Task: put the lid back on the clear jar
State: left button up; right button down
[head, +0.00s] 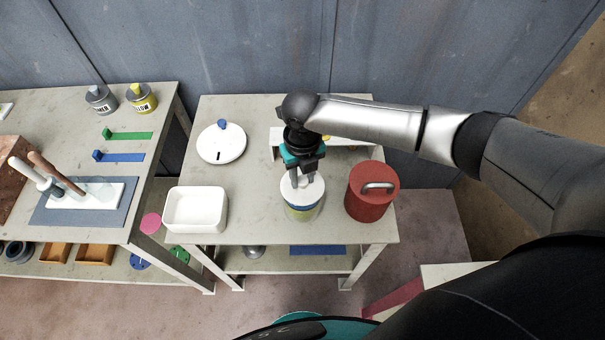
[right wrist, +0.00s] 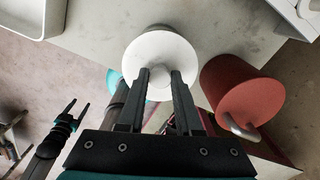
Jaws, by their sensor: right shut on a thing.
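The clear jar (head: 304,213) stands upright near the front of the middle table, with bluish and yellowish bands showing through its wall. The round white lid (head: 313,187) is level over the jar's mouth; I cannot tell whether it touches the rim. My right gripper (head: 302,182) points down from above, shut on the lid's knob.
A red canister (head: 370,203) with a metal handle stands close to the right of the jar. A white bin (head: 195,209) is to the left. A white round plate-like piece (head: 222,150) with a blue knob lies behind. A pale raised board (head: 345,138) is at the back.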

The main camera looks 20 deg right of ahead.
dwell(0.3)
jog(key=shift+c, duration=0.2)
grip_release()
dwell(0.3)
jog(key=shift+r+p, duration=3.55)
jog(key=shift+p, duration=0.05)
grip_shut()
